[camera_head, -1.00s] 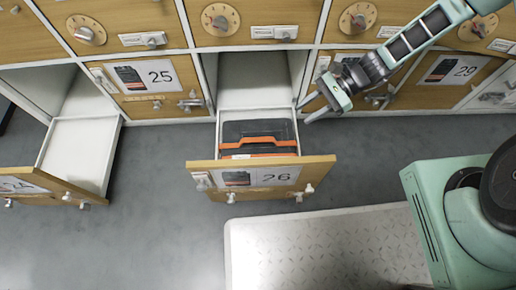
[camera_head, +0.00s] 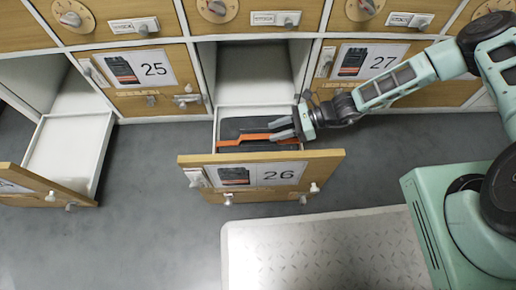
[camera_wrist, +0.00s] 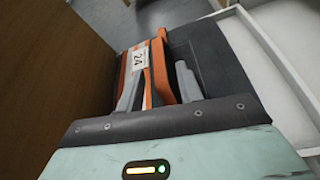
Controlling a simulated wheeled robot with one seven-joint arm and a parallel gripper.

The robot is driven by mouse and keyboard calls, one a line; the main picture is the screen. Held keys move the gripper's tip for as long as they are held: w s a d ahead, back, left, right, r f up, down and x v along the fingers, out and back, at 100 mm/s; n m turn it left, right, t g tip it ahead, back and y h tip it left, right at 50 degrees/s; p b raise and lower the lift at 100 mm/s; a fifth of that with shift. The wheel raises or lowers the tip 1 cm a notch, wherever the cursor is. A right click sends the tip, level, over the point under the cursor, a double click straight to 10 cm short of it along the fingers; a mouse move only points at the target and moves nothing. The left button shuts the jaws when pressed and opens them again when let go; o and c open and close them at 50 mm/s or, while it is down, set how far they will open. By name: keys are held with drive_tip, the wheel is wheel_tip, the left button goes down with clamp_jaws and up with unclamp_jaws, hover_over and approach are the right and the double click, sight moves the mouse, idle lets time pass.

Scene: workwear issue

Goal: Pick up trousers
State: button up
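The trousers (camera_head: 240,127) are a dark grey folded bundle with an orange band, lying in the pulled-out drawer 26 (camera_head: 258,162). In the wrist view the bundle (camera_wrist: 197,52) shows orange edging and a white tag reading 24 (camera_wrist: 138,62). My gripper (camera_head: 281,128) is over the right end of the bundle, fingers pointing left. In the wrist view my gripper (camera_wrist: 158,88) has its two fingers apart, with part of the orange edging seen between them. I cannot tell whether the fingers touch the cloth.
Another drawer (camera_head: 72,150) stands open and empty at the left. Closed drawers 25 (camera_head: 146,70) and 27 (camera_head: 366,62) flank the opening of 26. The grey floor between the open drawers is clear.

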sight(258, 136)
drive_tip(key=shift+x, duration=0.8)
drive_tip(key=b+x, duration=0.4)
drive_tip(key=shift+s+a+f, duration=0.1)
drive_tip(key=shift+f, duration=0.2)
drive_tip(key=shift+a, duration=0.4)
clamp_jaws()
drive_tip(key=shift+r, duration=0.1)
